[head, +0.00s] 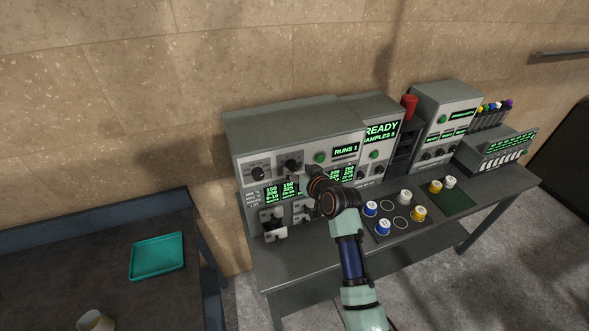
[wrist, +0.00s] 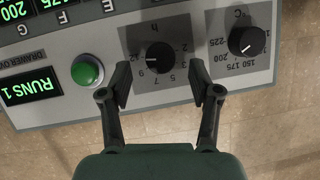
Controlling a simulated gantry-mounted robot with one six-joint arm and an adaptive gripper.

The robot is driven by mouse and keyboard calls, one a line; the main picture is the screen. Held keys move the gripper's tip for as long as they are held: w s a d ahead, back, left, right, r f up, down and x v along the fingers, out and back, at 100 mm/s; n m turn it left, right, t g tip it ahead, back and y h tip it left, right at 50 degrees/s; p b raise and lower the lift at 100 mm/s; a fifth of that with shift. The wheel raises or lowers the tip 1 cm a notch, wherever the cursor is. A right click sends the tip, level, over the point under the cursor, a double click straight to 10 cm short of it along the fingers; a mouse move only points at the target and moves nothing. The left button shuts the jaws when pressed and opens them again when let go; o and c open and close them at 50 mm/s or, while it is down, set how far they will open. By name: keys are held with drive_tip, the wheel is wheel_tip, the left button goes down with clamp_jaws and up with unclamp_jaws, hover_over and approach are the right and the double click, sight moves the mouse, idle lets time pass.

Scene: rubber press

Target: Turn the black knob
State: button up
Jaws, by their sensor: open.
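The grey machine's front panel carries two black knobs. In the head view these are the inner knob (head: 291,164), close to my gripper, and the outer knob (head: 258,172). My gripper (wrist: 158,80) is open and empty in front of the panel. Its fingertips are left and right of the "h" knob; whether they reach around it in depth I cannot tell.
A green button (wrist: 87,70) lies just left of the left finger in the wrist view. The machine (head: 285,125) stands on a grey bench with a dark tray of capped pots (head: 371,208). A side table holds a teal tray (head: 157,257).

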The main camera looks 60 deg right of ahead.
sight(292, 166)
drive_tip(key=shift+x, duration=1.4)
drive_tip(key=c, duration=1.1)
drive_tip(key=shift+c, duration=0.2)
drive_tip(key=n+g+h, duration=0.1)
drive_tip(key=n, duration=0.1)
drive_tip(key=shift+w+a+n, duration=0.1)
drive_tip(key=shift+a+n, duration=0.05)
drive_tip(key=shift+n, duration=0.15)
drive_tip(key=shift+n+g+h+b, duration=0.3)
drive_tip(key=shift+n+g+h, duration=0.45)
drive_tip(key=shift+n, duration=0.45)
